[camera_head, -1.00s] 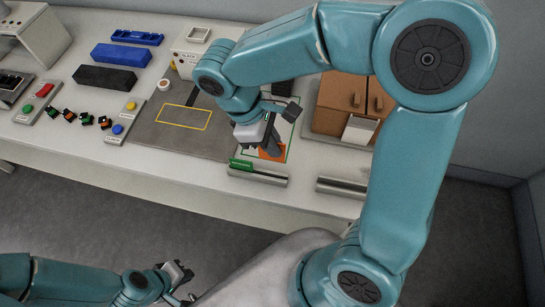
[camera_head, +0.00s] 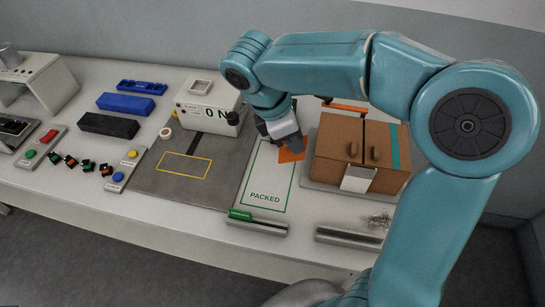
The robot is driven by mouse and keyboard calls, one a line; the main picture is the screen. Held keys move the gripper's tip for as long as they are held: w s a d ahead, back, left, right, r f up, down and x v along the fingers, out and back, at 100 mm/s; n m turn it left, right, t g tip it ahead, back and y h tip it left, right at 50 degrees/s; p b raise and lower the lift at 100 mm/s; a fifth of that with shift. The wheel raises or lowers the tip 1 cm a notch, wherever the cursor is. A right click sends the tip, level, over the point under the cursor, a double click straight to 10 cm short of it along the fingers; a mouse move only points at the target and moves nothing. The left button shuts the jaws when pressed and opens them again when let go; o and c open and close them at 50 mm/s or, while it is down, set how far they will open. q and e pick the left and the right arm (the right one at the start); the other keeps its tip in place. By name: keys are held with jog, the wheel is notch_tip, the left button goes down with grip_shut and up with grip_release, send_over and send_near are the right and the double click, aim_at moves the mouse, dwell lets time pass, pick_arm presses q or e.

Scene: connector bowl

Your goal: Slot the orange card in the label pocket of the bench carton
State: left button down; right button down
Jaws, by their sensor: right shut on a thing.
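The orange card (camera_head: 290,154) is held low in my right gripper (camera_head: 286,143), whose jaws are shut on it; the gripper hides part of the card. It is over the far part of the green-outlined PACKED area, left of the carton. The brown bench carton (camera_head: 335,140) stands on a grey base to the right, with two tabs on its front and a teal stripe. A white pocket-like piece (camera_head: 357,179) is on the carton's lower front, apart from the card. My left gripper is not in view.
The PACKED area (camera_head: 266,197) is otherwise clear. A green-ended rail (camera_head: 257,222) and a metal bar (camera_head: 348,237) lie along the front edge. A white boxy device (camera_head: 205,103) stands behind left, near my right wrist. A grey mat (camera_head: 165,185) lies left.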

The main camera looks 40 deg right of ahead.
jog(key=s+d+m, duration=0.2)
jog(key=s+d, duration=0.2)
jog(key=d, duration=0.4)
jog(key=s+d+m+g+y, duration=0.1)
jog(key=s+d, duration=0.3)
jog(key=d, duration=0.4)
jog(key=shift+s+d+f+m+p, duration=0.35)
jog(key=shift+d+m+p, duration=0.1)
jog(key=shift+m, duration=0.45)
jog(key=shift+f+b, duration=1.6)
jog(key=shift+f, duration=0.95)
jog(key=shift+f+b, duration=1.55)
jog(key=shift+f, duration=0.65)
jog(key=c, duration=1.2)
grip_release()
jog(key=shift+a+r, duration=0.15)
jog(key=shift+o, duration=0.2)
